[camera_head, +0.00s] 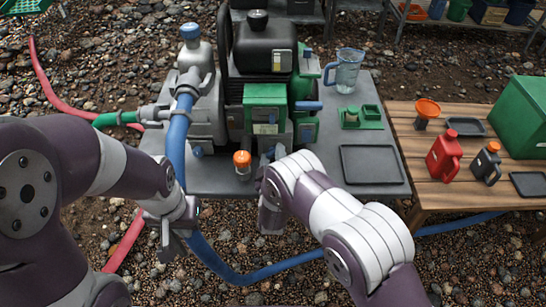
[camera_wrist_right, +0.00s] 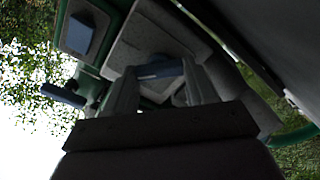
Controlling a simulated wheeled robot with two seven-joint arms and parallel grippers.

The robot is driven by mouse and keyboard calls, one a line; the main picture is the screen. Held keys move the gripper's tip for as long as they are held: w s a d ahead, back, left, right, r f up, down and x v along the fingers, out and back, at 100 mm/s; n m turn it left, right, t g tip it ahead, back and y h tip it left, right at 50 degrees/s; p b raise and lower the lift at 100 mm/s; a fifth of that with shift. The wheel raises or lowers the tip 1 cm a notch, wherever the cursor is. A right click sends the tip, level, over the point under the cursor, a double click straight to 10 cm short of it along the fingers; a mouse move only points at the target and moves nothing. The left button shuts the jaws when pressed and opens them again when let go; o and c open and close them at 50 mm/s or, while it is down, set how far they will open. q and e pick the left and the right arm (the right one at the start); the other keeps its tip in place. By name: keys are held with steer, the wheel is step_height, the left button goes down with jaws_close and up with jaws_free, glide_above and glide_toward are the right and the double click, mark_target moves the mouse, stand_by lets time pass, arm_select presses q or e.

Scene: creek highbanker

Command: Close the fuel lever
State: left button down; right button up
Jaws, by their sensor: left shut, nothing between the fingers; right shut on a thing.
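The engine pump (camera_head: 266,52), black with a green front box (camera_head: 265,100), stands on a grey table. My right gripper (camera_wrist_right: 160,84) is low at the front of the machine, beneath the green box; my own wrist hides much of it in the head view. In the right wrist view its two fingers are closed about a small blue part (camera_wrist_right: 158,70), seemingly the fuel lever. Which way the lever is turned cannot be told. My left gripper (camera_head: 170,244) is shut and empty, off the table's front left, near the blue hose.
A blue hose (camera_head: 178,140) runs down past my left gripper. An orange-capped bottle (camera_head: 242,164), a black tray (camera_head: 371,164) and a clear jug (camera_head: 345,70) are on the grey table (camera_head: 330,150). A wooden table (camera_head: 420,170) with red and black cans is at right.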

steer(key=n, duration=0.4)
steer(key=shift+n, duration=0.3)
steer(key=shift+f+n, duration=0.15)
steer(key=shift+n, duration=1.85)
steer(key=o, duration=1)
steer(key=shift+a, duration=0.1)
steer(key=shift+o, duration=0.2)
steer(key=shift+s, duration=0.1)
steer(key=s+p, duration=0.1)
steer(key=s, duration=1.1)
steer(key=shift+s, duration=0.3)
